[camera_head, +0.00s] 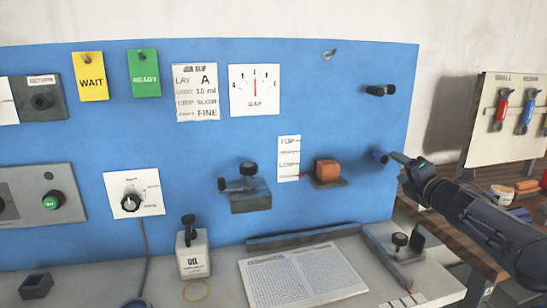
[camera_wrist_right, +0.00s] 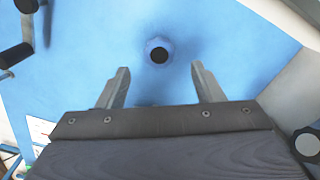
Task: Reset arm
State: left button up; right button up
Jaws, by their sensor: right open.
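My right gripper (camera_head: 396,158) comes in from the right in the head view, its tip near a dark blue round peg (camera_head: 379,156) at the right side of the blue panel (camera_head: 330,110). In the right wrist view, the right gripper (camera_wrist_right: 160,85) has its two fingers well apart with nothing between them. Beyond the fingers, a round peg with a dark end (camera_wrist_right: 159,53) stands out from the panel, apart from both fingers. My left gripper is in neither view.
An orange block (camera_head: 327,171) sits on a small panel shelf. A dark peg (camera_head: 381,90) is higher up. An oil bottle (camera_head: 193,252), a printed sheet (camera_head: 301,275) and a small fixture (camera_head: 400,243) stand on the bench below. A tool board (camera_head: 507,118) is at far right.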

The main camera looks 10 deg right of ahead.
jog(key=s+a+m+g+h+p, duration=0.2)
jog(key=s+m+p, duration=0.1)
jog(key=s+m, duration=0.55)
jog(key=s+a+m+g+h+p, duration=0.2)
jog(key=s+m+g+p, duration=0.1)
jog(key=s+m, duration=0.55)
jog(key=s+a+f+m+g+y+p, duration=0.2)
jog(key=s+a+f, duration=0.4)
jog(key=s+a, duration=0.3)
jog(key=s+a+f+m+g+y+p, duration=0.2)
jog(key=s+a+f+m+g+y, duration=0.2)
jog(key=s+a, duration=0.6)
jog(key=s+f+m+g, duration=0.1)
jog(key=s+f+m, duration=0.1)
jog(key=m, duration=0.1)
jog(key=shift+y, duration=0.4)
jog(key=shift+c, duration=0.3)
